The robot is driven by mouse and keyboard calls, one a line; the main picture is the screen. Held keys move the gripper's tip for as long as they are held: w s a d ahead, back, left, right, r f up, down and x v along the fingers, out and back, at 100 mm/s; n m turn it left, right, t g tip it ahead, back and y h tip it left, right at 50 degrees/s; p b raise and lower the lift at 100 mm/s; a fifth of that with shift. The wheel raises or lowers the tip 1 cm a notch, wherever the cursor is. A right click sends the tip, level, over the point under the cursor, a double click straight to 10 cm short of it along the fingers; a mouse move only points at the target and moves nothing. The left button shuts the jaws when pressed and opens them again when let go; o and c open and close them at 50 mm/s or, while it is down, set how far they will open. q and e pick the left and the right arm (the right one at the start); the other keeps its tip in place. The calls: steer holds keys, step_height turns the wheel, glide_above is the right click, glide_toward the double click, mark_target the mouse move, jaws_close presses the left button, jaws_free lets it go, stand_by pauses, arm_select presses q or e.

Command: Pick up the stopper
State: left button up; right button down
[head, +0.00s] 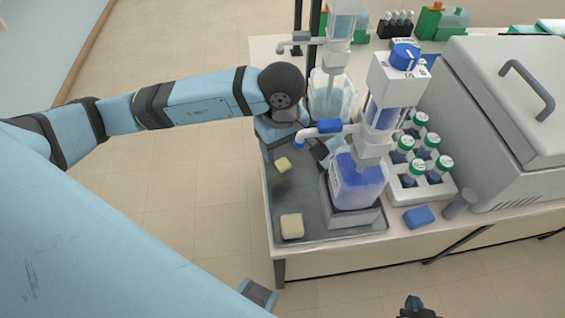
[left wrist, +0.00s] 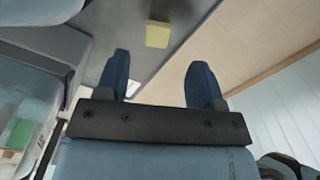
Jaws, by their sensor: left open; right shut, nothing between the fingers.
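Two small blocks that could be the stopper lie on the grey tray (head: 300,190): a small yellow one (head: 283,164) and a larger cream one (head: 291,226) near the front edge. I cannot tell which, if either, is the stopper. My left gripper (head: 317,149) is over the tray, right of the yellow block and beside the dispenser bottle; its fingers are partly hidden in the head view. In the left wrist view my left gripper (left wrist: 159,78) is open and empty, with a yellow block (left wrist: 158,35) beyond the fingertips. My right gripper (head: 416,308) is shut at the bottom edge.
A bottle with purple liquid and a blue-capped dispenser (head: 358,182) stands on the tray, with another dispenser bottle (head: 330,95) behind. A white rack of green-capped vials (head: 421,190), a blue block (head: 419,217) and a grey lidded machine (head: 500,110) stand to the right.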

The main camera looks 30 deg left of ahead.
mark_target(283, 163)
arm_select(q)
steer(key=shift+w+f+p, duration=0.15)
steer(key=shift+f+p, duration=0.2)
steer(key=shift+f, duration=2.7)
steer(key=c, duration=1)
